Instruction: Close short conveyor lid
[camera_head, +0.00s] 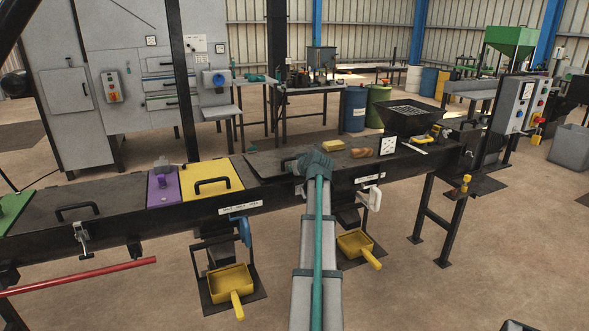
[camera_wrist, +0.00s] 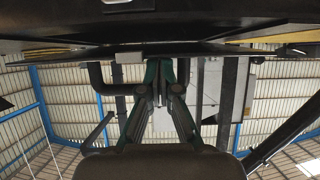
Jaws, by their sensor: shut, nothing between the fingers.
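A black lid (camera_head: 262,166) lies almost flat on the conveyor, right of the yellow lid. I take it as the short conveyor lid; I cannot tell if it is flush. My gripper (camera_head: 313,162) is at its right part, fingers shut with nothing between them. The gripper and forearm hide part of the lid. The wrist view seems upside down and shows the lid edge-on as a thin dark plate (camera_wrist: 60,56) across the top. The closed fingertips (camera_wrist: 159,66) point at it beside a dark bent bar (camera_wrist: 98,76), perhaps its handle. Contact is unclear.
The yellow lid (camera_head: 212,178), the purple lid (camera_head: 163,187) and another black lid (camera_head: 75,215) lie to the left. A yellow block (camera_head: 325,146), a brown item (camera_head: 361,153) and a black hopper (camera_head: 412,117) are to the right. A red bar (camera_head: 80,276) sticks out front left.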

